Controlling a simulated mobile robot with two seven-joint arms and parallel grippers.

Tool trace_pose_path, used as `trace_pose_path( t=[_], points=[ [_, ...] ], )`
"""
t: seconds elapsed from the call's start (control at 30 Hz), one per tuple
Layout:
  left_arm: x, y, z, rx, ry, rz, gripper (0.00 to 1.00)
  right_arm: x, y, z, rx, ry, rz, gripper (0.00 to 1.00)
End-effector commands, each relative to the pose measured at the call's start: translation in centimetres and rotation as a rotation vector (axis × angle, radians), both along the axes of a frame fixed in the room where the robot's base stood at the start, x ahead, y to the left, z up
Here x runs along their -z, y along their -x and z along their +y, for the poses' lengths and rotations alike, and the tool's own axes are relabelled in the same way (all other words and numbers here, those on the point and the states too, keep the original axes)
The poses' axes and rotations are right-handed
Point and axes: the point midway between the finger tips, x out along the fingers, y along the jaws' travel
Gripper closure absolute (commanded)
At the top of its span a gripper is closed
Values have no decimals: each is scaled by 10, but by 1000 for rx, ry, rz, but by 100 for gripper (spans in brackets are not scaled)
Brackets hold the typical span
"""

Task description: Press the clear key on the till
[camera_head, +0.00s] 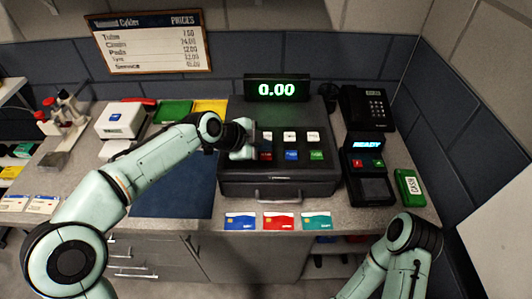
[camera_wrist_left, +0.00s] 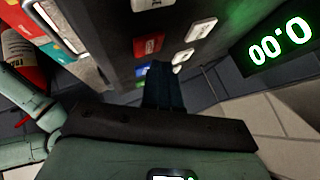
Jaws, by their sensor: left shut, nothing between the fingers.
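The till (camera_head: 232,188) is a dark box on the counter, with a row of white keys (camera_head: 290,137) above red (camera_head: 266,155), blue (camera_head: 291,155) and green (camera_head: 316,155) keys. The key labels are too small to read, so I cannot tell which is clear. The till display (camera_head: 277,89) shows green 0.00; it also shows in the left wrist view (camera_wrist_left: 280,45). My left gripper (camera_head: 245,150) is at the till's left side, beside the keys. In the left wrist view its dark fingers (camera_wrist_left: 160,85) are together and empty, near the keys; contact cannot be told. My right gripper is out of view.
A card reader (camera_head: 370,165) reading READY, a phone (camera_head: 367,107) and a green CASH box (camera_head: 409,187) stand right of the till. Three cards (camera_head: 279,222) lie before it. A blue mat (camera_head: 175,190) and a white printer (camera_head: 121,119) lie left.

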Motion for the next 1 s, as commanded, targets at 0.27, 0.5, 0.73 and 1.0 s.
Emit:
trace_pose_path(
  t=[0.27, 0.5, 0.73, 1.0],
  points=[
    [-30, -1, 0, 1, 0, -4, 100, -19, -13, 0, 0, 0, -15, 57],
    [-55, -1, 0, 1, 1, -5, 100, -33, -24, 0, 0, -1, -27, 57],
    [-58, 0, 0, 1, 1, -1, 100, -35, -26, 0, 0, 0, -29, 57],
    [-57, 0, 0, 1, 0, -1, 100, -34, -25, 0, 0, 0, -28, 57]
  ],
)
